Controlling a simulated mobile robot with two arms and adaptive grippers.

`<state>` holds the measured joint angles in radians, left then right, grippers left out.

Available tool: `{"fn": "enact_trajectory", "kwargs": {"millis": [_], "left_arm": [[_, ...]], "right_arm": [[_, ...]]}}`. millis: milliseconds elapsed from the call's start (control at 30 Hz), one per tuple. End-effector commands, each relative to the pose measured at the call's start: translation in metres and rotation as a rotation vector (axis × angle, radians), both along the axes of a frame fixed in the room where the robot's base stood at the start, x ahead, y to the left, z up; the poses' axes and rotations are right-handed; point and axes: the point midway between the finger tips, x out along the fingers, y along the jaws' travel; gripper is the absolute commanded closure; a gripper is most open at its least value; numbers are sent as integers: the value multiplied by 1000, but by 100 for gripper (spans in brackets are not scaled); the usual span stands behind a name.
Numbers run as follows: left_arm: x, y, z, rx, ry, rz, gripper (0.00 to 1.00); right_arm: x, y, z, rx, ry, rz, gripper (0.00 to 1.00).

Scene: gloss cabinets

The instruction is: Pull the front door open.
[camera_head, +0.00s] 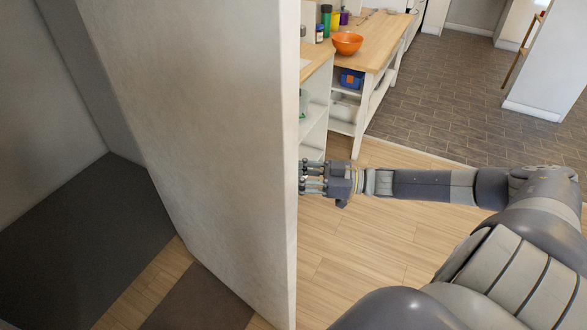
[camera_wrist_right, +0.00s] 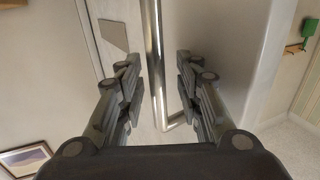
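The front door (camera_wrist_right: 128,14) shows in the right wrist view as a pale panel with a vertical metal bar handle (camera_wrist_right: 154,50). My right gripper (camera_wrist_right: 158,82) is open, with one finger on each side of the bar. The bar runs between the fingers, and a gap shows on both sides. In the head view my right gripper (camera_head: 311,180) is at the edge of a tall pale panel, fingers pointing left. The handle is hidden from the head view. My left gripper is not in view.
The tall pale panel (camera_head: 200,120) fills the left middle of the head view, with dark mats on the floor behind it. A wooden-topped counter (camera_head: 378,45) with an orange bowl (camera_head: 347,43) stands beyond my right arm. Wooden floor (camera_head: 350,240) shows below that arm.

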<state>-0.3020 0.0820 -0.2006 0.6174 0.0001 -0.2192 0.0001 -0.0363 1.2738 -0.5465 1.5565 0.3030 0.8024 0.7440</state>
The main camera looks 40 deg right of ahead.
Motion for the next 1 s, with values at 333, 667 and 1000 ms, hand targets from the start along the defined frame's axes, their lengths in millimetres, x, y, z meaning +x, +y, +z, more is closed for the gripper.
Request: {"fn": "enact_trajectory", "kwargs": {"millis": [333,667,1000], "left_arm": [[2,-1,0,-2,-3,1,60],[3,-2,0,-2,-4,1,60],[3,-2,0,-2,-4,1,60]], "right_arm": [[-26,-25,-2,-3,6,-1,68],[-67,-65,-2,-3,6,-1,68],[-89,-86,0,-1,1,-2,68]]}}
